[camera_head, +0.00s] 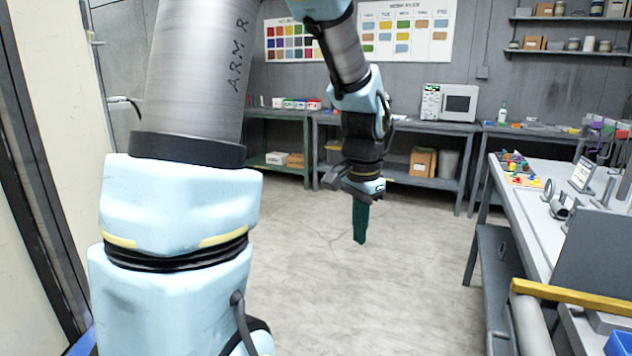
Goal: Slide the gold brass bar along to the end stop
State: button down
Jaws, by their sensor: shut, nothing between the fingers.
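The gold brass bar (572,297) lies at the lower right, on or over the near part of the right-hand bench. It runs from its left end above a grey cylinder toward the right picture edge, where it is cut off. I cannot make out an end stop for certain. My gripper (360,240) hangs in the middle of the view with its dark green fingers pointing down. The fingers are together and hold nothing. It is over open floor, well to the left of the bar and not touching it.
The right-hand bench (535,225) carries colourful small parts (517,170), a grey cylinder part (558,207) and a grey upright panel (597,250) behind the bar. A blue bin (618,343) is at the lower right corner. The floor (400,300) between gripper and bench is clear.

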jog(key=s+a+f+n, duration=0.1)
jog(key=s+a+n, duration=0.2)
jog(key=a+n, duration=0.2)
jog(key=s+a+f+n, duration=0.2)
jog(key=s+a+n, duration=0.1)
jog(key=a, duration=0.8)
jog(key=shift+n+t, duration=0.4)
jog(key=shift+n, duration=0.5)
jog(key=c, duration=1.6)
grip_release()
